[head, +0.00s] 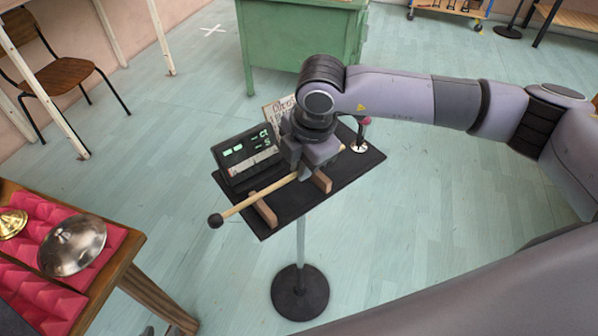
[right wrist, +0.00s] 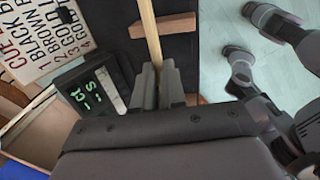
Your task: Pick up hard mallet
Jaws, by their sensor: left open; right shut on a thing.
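A mallet with a pale wooden handle (head: 245,204) and a small dark round head (head: 216,221) lies across two wooden rests (head: 264,211) on a black tray-topped stand (head: 290,212). My right gripper (head: 306,172) points down over the tray, with its jaws closed around the handle. In the right wrist view the handle (right wrist: 150,30) runs up from between the right gripper's fingers (right wrist: 157,85) and crosses a wooden rest (right wrist: 162,26). I cannot tell whether the handle still touches the rests. My left gripper is not clearly in view.
A black device with a green display (head: 246,155) stands on the tray. A lettered card (head: 278,111) is behind it, and a pink-topped item (head: 366,121) stands at the right. Open floor lies right.

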